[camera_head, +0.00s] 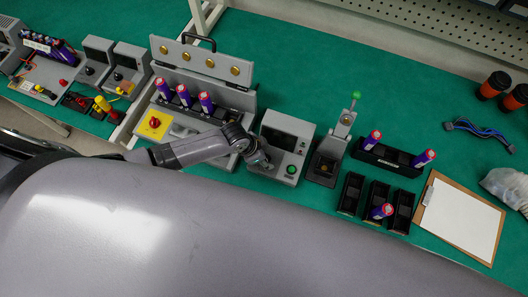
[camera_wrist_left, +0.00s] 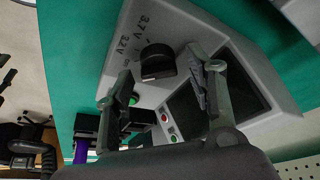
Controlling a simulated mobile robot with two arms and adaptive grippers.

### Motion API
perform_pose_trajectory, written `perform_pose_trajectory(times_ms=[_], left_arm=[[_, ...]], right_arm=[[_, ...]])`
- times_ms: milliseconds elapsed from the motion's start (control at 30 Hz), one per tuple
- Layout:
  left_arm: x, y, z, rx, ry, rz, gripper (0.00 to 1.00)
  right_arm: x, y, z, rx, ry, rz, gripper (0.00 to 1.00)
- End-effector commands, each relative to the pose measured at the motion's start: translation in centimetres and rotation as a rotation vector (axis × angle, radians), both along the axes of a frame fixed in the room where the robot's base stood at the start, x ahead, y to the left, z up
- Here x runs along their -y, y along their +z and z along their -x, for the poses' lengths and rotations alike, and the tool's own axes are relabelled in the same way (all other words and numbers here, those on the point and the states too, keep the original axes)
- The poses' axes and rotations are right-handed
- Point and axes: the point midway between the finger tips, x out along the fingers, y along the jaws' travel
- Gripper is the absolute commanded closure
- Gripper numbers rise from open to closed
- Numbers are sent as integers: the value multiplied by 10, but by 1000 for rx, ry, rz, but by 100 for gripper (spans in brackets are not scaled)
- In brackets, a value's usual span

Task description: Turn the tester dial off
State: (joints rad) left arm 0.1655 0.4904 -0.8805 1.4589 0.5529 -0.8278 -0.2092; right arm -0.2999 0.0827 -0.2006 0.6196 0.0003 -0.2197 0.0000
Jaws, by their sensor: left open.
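The grey tester (camera_head: 286,140) stands on the green bench, with a dark screen and a green button (camera_head: 291,170). Its black dial (camera_wrist_left: 157,62) shows in the left wrist view, on the light panel beside the markings 3.7 V and 3.2 V. My left gripper (camera_wrist_left: 160,66) is open, with one finger on each side of the dial in the picture. Gaps show between the fingers and the dial; how near the tips are to the panel is unclear. In the head view my left gripper (camera_head: 261,159) is at the tester's left front and hides the dial. My right gripper is not in view.
An open grey case (camera_head: 203,60) with purple cells stands left of the tester. A fixture with a green-knobbed lever (camera_head: 325,160) stands close to its right. Black bins (camera_head: 376,196) and a clipboard (camera_head: 462,218) lie farther right. Bench behind the tester is clear.

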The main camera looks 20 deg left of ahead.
Motion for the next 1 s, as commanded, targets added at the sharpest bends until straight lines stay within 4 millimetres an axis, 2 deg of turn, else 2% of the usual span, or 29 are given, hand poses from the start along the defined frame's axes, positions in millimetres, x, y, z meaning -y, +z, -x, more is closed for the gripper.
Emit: perform_pose_trajectory(times_ms=[167, 500, 700, 1000], left_arm=[[-5, 12, 3, 1, -2, 0, 50], [-25, 73, 19, 2, -1, -2, 50], [-33, 101, 26, 1, 0, -1, 50], [-36, 111, 29, 1, 0, 1, 50]], right_arm=[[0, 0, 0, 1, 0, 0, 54], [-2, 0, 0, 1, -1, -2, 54], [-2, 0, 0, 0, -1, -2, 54], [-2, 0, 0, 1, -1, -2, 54]])
